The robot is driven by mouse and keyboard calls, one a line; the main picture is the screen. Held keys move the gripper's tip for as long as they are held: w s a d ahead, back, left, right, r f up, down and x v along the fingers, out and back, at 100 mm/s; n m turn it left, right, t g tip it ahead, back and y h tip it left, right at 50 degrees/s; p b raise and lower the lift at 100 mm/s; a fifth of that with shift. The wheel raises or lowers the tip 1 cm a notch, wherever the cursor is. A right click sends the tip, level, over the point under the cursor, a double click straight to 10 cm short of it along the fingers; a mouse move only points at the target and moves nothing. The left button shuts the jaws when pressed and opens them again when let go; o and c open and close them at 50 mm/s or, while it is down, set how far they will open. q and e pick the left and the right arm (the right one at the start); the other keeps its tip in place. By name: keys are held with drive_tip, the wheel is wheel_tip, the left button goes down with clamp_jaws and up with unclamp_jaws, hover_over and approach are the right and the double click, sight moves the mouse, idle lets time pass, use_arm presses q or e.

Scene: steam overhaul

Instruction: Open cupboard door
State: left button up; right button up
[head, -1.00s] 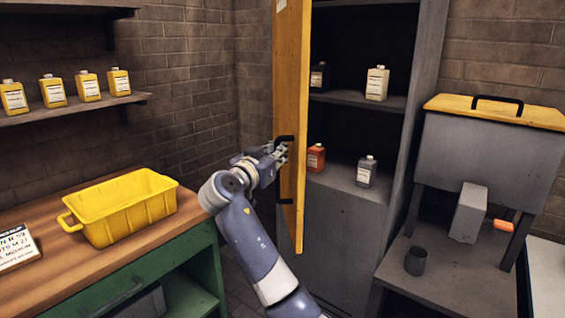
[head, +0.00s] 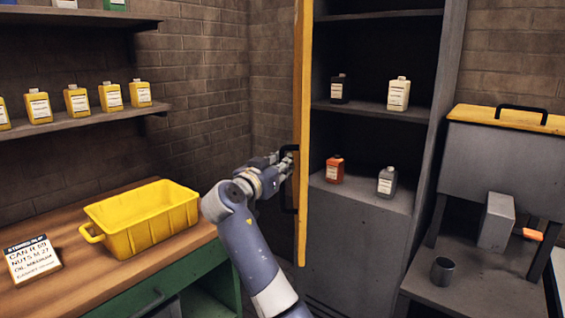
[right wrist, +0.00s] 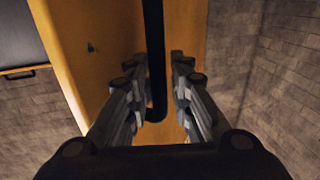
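The cupboard door (head: 303,95) is yellow and stands swung open, seen almost edge-on at the cupboard's left side. The grey cupboard (head: 365,225) shows its open shelves. My right gripper (head: 288,160) is at the black door handle, on the door's left face. In the right wrist view, the black handle (right wrist: 155,70) runs between the two fingers of my right gripper (right wrist: 162,62). The fingers stand apart with a gap visible on the right, so they are around the handle but not clearly closed on it. My left gripper is not in view.
Several bottles, such as the orange one (head: 334,168), stand on the cupboard shelves. A yellow crate (head: 150,222) and a sign (head: 31,260) are on the workbench at left. A grey machine with a yellow lid (head: 520,120) stands at right, with a dark cup (head: 443,270).

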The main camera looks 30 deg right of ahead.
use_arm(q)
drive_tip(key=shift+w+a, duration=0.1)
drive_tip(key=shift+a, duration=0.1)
use_arm(e)
drive_tip(key=v, duration=1.2)
drive_tip(key=shift+r, duration=0.25)
drive_tip(key=shift+a, duration=0.1)
